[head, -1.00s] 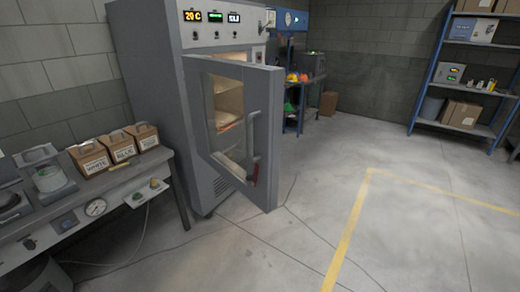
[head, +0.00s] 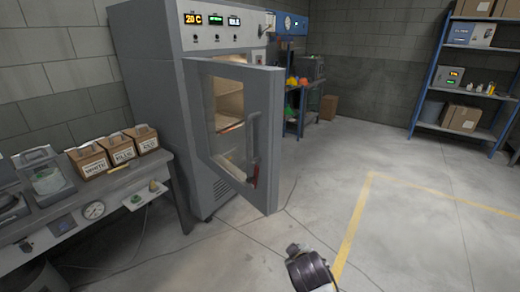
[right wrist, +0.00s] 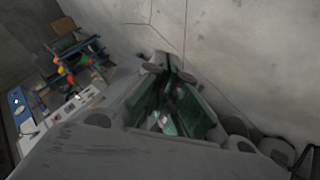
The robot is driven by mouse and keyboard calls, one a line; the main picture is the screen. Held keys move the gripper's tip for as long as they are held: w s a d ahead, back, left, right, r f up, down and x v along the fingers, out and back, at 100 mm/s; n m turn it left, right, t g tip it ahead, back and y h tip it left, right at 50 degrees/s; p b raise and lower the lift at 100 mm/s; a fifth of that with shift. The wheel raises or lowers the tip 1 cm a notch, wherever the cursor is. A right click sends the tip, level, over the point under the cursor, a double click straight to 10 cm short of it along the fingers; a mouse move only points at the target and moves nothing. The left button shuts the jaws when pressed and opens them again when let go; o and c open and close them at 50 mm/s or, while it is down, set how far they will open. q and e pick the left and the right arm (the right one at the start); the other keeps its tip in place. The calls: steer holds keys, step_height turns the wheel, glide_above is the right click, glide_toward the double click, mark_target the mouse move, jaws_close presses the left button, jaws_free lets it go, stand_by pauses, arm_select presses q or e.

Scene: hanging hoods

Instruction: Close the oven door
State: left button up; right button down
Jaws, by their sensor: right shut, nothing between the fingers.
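The tall grey oven (head: 150,110) stands left of centre in the head view. Its grey-framed door (head: 273,120) with a glass pane is open, swung out toward me from its left side. The dark vertical handle (head: 252,150) is on the door's free right side. Through the glass I see shelves inside. My right gripper (right wrist: 170,68) is shut and empty in the right wrist view, over the floor. In the head view only a dark part of my right arm shows at the bottom, apart from the door. My left gripper is not in view.
A bench (head: 110,187) with several cardboard boxes stands left of the oven. A blue shelf rack (head: 430,85) is at the far right. A small blue table (head: 301,120) with coloured items stands behind the oven. The floor (head: 420,240) in front and to the right is clear.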

mark_target(261, 140)
steer(key=w+a+r+n+t, duration=0.3)
steer(key=a+r, duration=0.2)
steer(key=r, duration=0.3)
steer(key=w+a+r+n+t, duration=0.3)
steer(key=a+r, duration=0.2)
steer(key=r, duration=0.4)
steer(key=w+a+r+n+t, duration=0.3)
steer(key=w+a+r, duration=0.1)
steer(key=r, duration=0.5)
steer(key=shift+a, duration=0.85)
steer(key=shift+w, duration=0.15)
